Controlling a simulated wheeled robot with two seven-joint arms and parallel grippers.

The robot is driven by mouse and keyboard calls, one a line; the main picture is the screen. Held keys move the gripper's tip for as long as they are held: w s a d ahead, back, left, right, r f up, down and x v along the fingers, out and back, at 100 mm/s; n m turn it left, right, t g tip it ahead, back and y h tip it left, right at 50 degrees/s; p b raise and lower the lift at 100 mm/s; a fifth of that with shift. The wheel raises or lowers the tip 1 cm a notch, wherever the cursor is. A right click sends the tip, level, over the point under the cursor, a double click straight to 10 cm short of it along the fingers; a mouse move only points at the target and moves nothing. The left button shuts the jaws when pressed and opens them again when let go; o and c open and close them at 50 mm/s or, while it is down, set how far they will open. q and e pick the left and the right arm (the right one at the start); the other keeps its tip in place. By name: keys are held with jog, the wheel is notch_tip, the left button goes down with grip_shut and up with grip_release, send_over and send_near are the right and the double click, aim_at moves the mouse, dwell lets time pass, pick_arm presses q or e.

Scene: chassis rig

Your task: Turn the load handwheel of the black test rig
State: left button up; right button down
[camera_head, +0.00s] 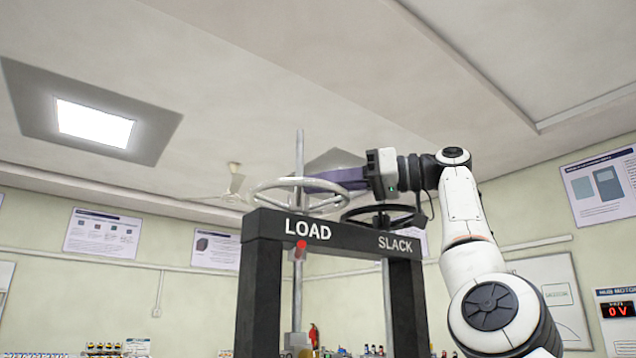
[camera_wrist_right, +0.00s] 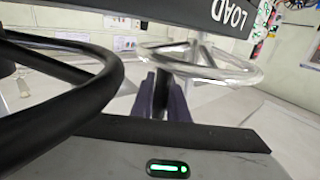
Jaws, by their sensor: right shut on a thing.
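The black test rig (camera_head: 268,225) stands in the middle of the head view. Its pale metal load handwheel (camera_head: 268,187) sits on top at the left, above the word LOAD, around an upright screw. My right gripper (camera_head: 318,181) reaches in from the right with its purple fingers shut on the wheel's right-hand part. In the right wrist view the load handwheel (camera_wrist_right: 235,75) lies beyond the fingers (camera_wrist_right: 165,85); the exact grip is partly hidden there. My left gripper is out of view.
A black handwheel (camera_head: 384,216) above the word SLACK is just below my right gripper, and fills the left of the right wrist view (camera_wrist_right: 95,95). Space left of the rig looks clear.

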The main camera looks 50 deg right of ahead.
jog(key=shift+d+r, duration=0.1)
jog(key=shift+r, duration=0.1)
jog(key=c, duration=1.8)
grip_release()
jog(key=shift+w, duration=0.15)
jog(key=shift+o, duration=0.3)
jog(key=shift+w+f, duration=0.15)
jog(key=shift+s, duration=0.2)
jog(key=v, duration=1)
jog(key=shift+d, duration=0.1)
